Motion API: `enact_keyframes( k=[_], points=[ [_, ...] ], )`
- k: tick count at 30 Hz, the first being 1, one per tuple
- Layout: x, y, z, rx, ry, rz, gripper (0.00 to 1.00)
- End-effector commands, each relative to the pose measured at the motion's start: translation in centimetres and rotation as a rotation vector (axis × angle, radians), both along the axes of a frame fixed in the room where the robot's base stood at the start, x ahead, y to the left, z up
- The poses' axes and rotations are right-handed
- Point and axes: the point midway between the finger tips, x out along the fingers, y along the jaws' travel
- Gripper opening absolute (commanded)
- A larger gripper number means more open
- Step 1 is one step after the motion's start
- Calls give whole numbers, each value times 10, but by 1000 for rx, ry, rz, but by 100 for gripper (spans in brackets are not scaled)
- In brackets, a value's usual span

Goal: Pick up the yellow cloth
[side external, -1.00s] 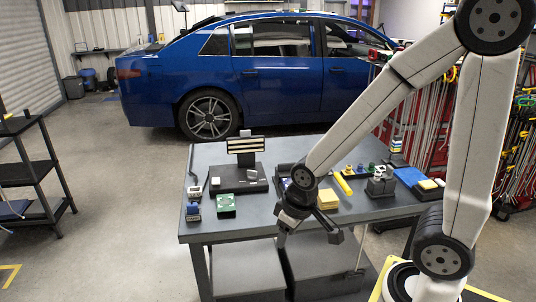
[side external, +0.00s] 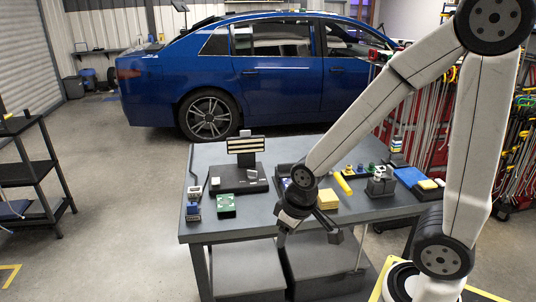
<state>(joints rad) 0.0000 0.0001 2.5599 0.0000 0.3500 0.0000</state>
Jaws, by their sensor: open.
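A folded yellow cloth-like square (side external: 328,199) lies on the dark table, just beyond and to the right of my gripper. A smaller yellow piece (side external: 428,184) rests on a blue folded item at the table's right end. I cannot tell for sure which of the two is the yellow cloth. My gripper (side external: 308,231) is open and empty at the table's front edge, fingers pointing down. It appears apart from both yellow items. My wrist hides part of the table behind it.
The dark table (side external: 230,226) holds a black stand with a striped panel (side external: 246,146), a green box (side external: 226,204), a blue item (side external: 194,210), a yellow tube (side external: 342,183) and a grey block (side external: 380,187). Grey bins stand below.

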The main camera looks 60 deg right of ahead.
Motion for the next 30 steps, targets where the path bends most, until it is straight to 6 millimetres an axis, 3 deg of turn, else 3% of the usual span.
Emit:
enact_keyframes(
  k=[1,5,6,14,20,26,30],
  points=[
    [0,0,0,0,0,0,56],
    [0,0,0,0,0,0,97],
    [0,0,0,0,0,0,100],
    [1,-1,0,0,1,-5,100],
    [14,-18,0,0,17,-63,100],
    [38,-64,0,6,57,-202,100],
    [54,-111,-3,17,94,-328,100]
  ],
)
